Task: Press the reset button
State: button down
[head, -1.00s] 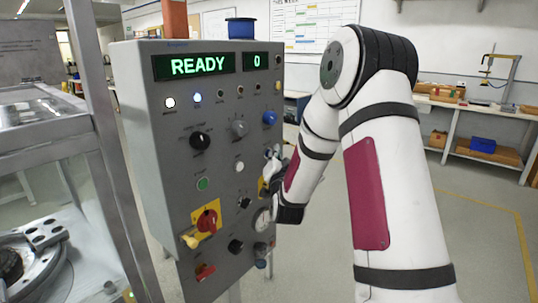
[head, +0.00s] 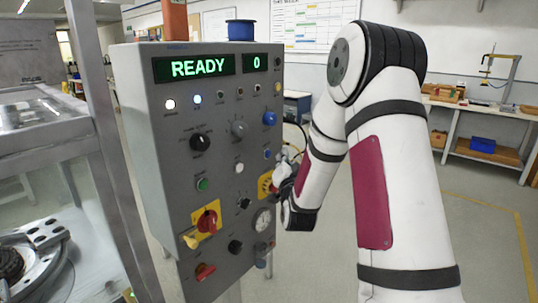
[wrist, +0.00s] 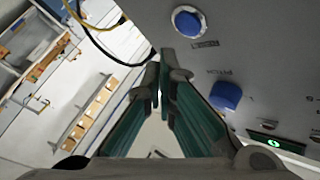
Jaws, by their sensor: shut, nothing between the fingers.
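The grey control panel (head: 220,135) stands upright left of my arm. A small blue button (head: 267,153) sits near its right edge, below a blue knob (head: 269,118). My gripper (head: 284,168) is just right of the panel's edge, shut and empty. In the wrist view its fingertips (wrist: 160,78) are together, appearing left of the button and knob, apart from both.
The panel's screen (head: 194,67) reads READY, and a smaller one (head: 256,62) reads 0. Cables (wrist: 95,38) hang beside the panel. A machine frame stands at left; open floor lies at right.

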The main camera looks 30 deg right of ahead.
jog(key=s, duration=0.1)
jog(key=s+d, duration=0.1)
jog(key=s, duration=0.1)
jog(key=shift+s, duration=0.1)
dwell(0.8)
jog(key=s+a+r+n+g+y+p, duration=0.1)
jog(key=s+a+r+n+g+y, duration=0.2)
jog(key=a, duration=0.4)
jog(key=s+a+r+n+g+y, duration=0.2)
jog(key=s+a+n+y, duration=0.15)
jog(key=a, duration=0.35)
jog(key=s+a+n+g+y, duration=0.1)
jog(key=s+a+n+g, duration=0.2)
jog(key=s, duration=1.1)
jog(key=s+a+n+g, duration=0.3)
jog(key=s+a+g, duration=0.2)
jog(key=s, duration=1)
jog(key=shift+a+r+g+y+p, duration=0.15)
jog(key=shift+a+g+y+p, duration=0.25)
jog(key=shift+a, duration=0.85)
